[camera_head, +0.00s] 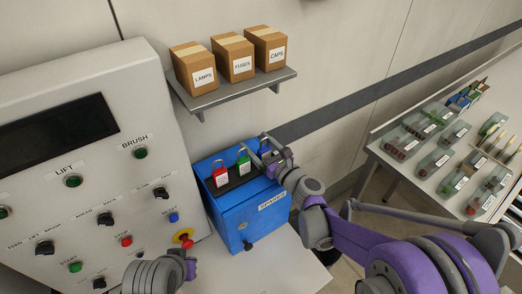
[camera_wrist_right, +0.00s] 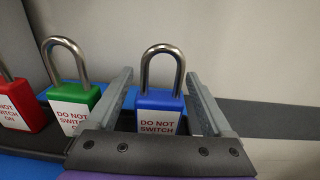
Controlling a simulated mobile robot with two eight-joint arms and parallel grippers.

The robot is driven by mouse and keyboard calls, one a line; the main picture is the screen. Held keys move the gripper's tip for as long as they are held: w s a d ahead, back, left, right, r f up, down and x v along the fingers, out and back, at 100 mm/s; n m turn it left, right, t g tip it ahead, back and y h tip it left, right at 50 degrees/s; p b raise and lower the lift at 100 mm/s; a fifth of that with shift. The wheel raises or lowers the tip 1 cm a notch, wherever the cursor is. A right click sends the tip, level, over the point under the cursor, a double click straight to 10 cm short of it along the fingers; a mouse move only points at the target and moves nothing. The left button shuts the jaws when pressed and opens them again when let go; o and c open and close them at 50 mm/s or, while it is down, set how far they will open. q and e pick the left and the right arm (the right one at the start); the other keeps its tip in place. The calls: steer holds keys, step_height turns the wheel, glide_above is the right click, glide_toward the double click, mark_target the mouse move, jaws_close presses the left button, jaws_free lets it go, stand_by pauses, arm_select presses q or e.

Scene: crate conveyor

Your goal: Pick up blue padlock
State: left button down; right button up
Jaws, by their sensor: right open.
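The blue padlock (camera_wrist_right: 159,101) stands upright on the black strip on top of the blue box (camera_head: 232,218). It has a grey metal shackle and a white label reading DO NOT SWITCH ON, partly hidden low down. My right gripper (camera_wrist_right: 163,100) is open, with one finger on each side of the blue padlock, and its palm covers the padlock's lower part. In the head view the blue padlock (camera_head: 264,146) is partly hidden by my right gripper (camera_head: 270,156). My left gripper (camera_head: 190,262) shows only in part at the bottom, in front of the control panel.
A green padlock (camera_wrist_right: 75,100) and a red padlock (camera_wrist_right: 22,105) stand left of the blue one. A grey control panel (camera_head: 60,140) stands left of the box. A shelf (camera_head: 240,92) with labelled cartons is above. A table (camera_head: 440,185) with several trays is at right.

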steer(key=shift+s+d+r, duration=0.1)
steer(key=shift+s+d, duration=0.05)
steer(key=shift+s, duration=0.2)
steer(key=shift+c, duration=0.3)
steer(key=shift+s, duration=0.15)
steer(key=shift+c, duration=1.1)
steer(key=shift+w, duration=0.25)
steer(key=c, duration=0.7)
jaws_close()
step_height(320, 180, up, 10)
steer(key=shift+p, duration=0.45)
